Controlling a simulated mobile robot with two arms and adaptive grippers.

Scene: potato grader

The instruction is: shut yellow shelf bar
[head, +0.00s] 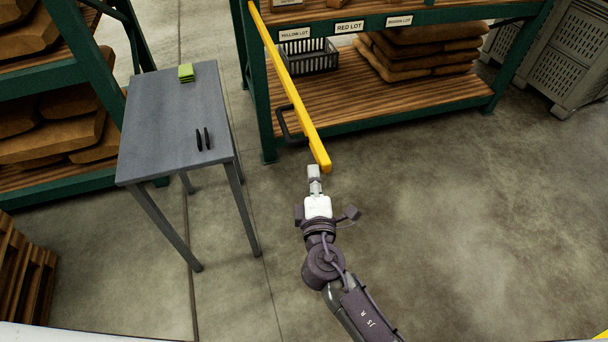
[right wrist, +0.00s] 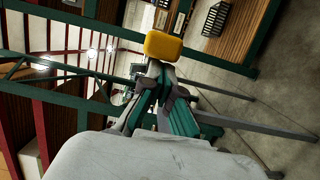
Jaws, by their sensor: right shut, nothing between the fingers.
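The yellow shelf bar (head: 292,90) is swung out from the green shelf's left post and points toward me, standing open in front of the shelf. A black handle (head: 288,124) hangs on its left side near the free end. My right gripper (head: 314,170) is shut and empty, just short of the bar's free end in the head view. In the right wrist view the bar's yellow end (right wrist: 163,46) shows right beyond my fingertips (right wrist: 158,72). I cannot tell whether they touch. My left gripper is not in view.
The green shelf (head: 385,112) holds a dark basket (head: 308,58) and brown sacks (head: 420,52). A grey table (head: 172,110) with a green block (head: 186,73) and small dark items (head: 204,139) stands left of the bar. Grey crates (head: 560,60) stand at right. The floor (head: 470,200) right of the bar is clear.

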